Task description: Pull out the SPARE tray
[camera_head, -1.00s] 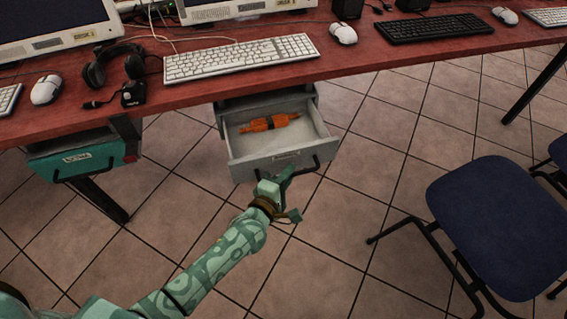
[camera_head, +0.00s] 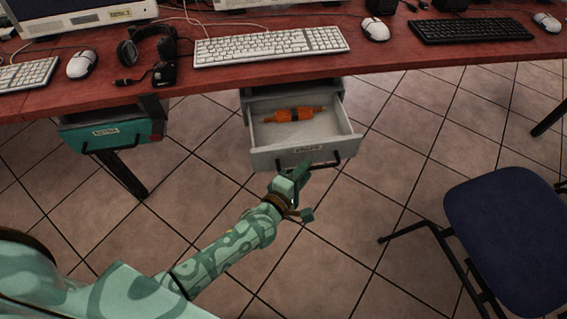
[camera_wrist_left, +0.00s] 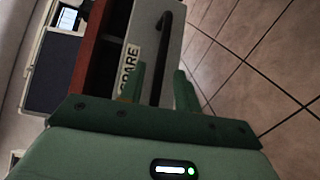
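The SPARE tray (camera_head: 285,157) is a light grey drawer under the red desk, standing pulled out with its inside showing. An orange item with a dark band (camera_head: 292,115) lies in it. The label SPARE (camera_wrist_left: 129,70) reads clearly in the left wrist view, beside the dark bar handle (camera_wrist_left: 164,38). My left gripper (camera_head: 300,172) is at the tray's front, close to the handle. In the left wrist view its two green fingers (camera_wrist_left: 161,84) are apart, with the handle's near end between them; contact is unclear. My right gripper is not in view.
A teal drawer (camera_head: 108,133) hangs under the desk at the left. The red desk (camera_head: 215,82) carries keyboards, mice and a headset (camera_head: 148,48). A dark blue chair (camera_head: 510,240) stands at the right. The tiled floor before the tray is clear.

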